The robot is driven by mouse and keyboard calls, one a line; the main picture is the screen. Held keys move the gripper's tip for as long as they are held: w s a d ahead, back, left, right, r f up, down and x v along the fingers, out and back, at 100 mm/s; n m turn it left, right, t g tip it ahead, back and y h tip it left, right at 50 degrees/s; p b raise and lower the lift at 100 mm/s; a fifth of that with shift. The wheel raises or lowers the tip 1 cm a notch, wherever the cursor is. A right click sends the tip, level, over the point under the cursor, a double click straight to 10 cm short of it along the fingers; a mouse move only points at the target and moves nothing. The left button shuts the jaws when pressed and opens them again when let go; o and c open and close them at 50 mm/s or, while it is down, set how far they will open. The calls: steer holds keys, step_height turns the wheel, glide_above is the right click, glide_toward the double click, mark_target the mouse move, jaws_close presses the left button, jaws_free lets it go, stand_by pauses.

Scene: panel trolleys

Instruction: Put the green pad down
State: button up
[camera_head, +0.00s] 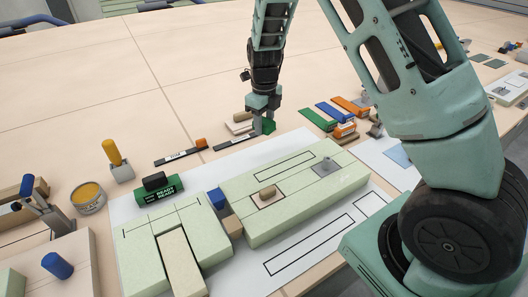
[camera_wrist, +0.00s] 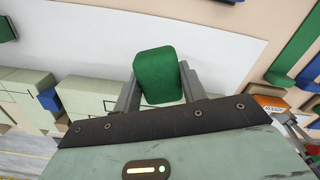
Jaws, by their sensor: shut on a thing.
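The green pad (camera_wrist: 158,72) is a small rounded block, seen close up in the wrist view between the two grey fingers. My gripper (camera_wrist: 160,84) is shut on it. In the head view my gripper (camera_head: 264,110) hangs down beyond the far edge of the pale green panels, and only part of the pad (camera_head: 269,126) shows by the fingers. In the wrist view a white sheet lies beyond the pad. I cannot tell whether the pad touches anything underneath.
Pale green panels (camera_head: 292,190) lie on the white sheet (camera_head: 125,210). A beige pad stack (camera_head: 238,127) sits left of my gripper. Black labelled bars (camera_head: 180,154) lie at left.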

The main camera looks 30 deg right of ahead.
mark_target(264, 152)
step_height(264, 152, down, 9)
steer(key=shift+r, duration=0.1)
stand_by(0.3)
steer(key=o, duration=0.9)
steer(key=shift+o, duration=0.2)
